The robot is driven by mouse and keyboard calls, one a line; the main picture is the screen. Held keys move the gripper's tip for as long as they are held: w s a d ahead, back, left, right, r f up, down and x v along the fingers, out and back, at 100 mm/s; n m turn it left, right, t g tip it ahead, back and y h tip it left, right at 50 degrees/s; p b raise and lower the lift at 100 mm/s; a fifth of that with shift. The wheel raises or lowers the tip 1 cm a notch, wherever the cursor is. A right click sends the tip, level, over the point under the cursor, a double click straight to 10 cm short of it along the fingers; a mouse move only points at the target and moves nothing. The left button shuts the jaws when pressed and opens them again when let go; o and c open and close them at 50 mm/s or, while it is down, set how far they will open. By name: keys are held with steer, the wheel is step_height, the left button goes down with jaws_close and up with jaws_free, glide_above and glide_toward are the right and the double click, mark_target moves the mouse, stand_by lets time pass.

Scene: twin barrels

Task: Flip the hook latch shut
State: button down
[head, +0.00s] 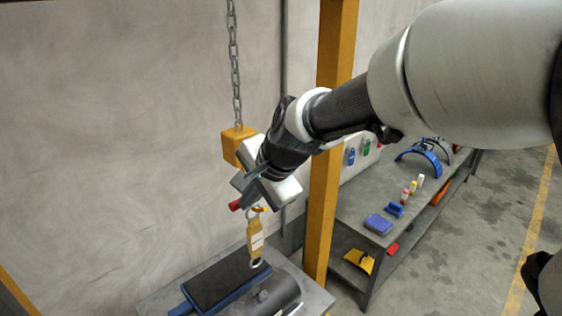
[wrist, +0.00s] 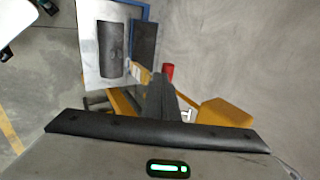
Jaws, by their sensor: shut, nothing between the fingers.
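A yellow hook block (head: 237,140) hangs on a chain (head: 234,60); it also shows in the wrist view (wrist: 220,112). My gripper (head: 247,190) is shut, with nothing between its fingers, just below and in front of the block. It covers most of the hook; in the wrist view the dark fingers (wrist: 160,98) hide part of it too. A small red part (head: 235,205) shows beside the fingertips and in the wrist view (wrist: 168,71); I cannot tell if it is the latch or whether they touch. A yellow link with rings (head: 255,235) hangs below the hook.
A grey table below carries a black-topped blue item (head: 228,280) and a dark cylinder (head: 268,298). A yellow post (head: 330,120) stands close to the right of my gripper. A workbench (head: 385,195) with small items is beyond it. The wall is behind.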

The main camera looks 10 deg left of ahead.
steer(key=shift+f, duration=0.1)
stand_by(0.3)
steer(key=shift+w+a+f+b, duration=0.1)
steer(key=shift+f+b, duration=0.2)
steer(key=shift+f, duration=0.2)
steer(key=shift+w+a+f+b, duration=0.1)
steer(key=shift+f+b, duration=0.2)
steer(key=shift+f, duration=0.15)
steer(key=shift+r, duration=0.15)
steer(key=shift+s+r+p, duration=0.1)
steer(key=shift+r+p, duration=0.6)
steer(key=shift+r, duration=0.05)
steer(key=shift+d, duration=0.1)
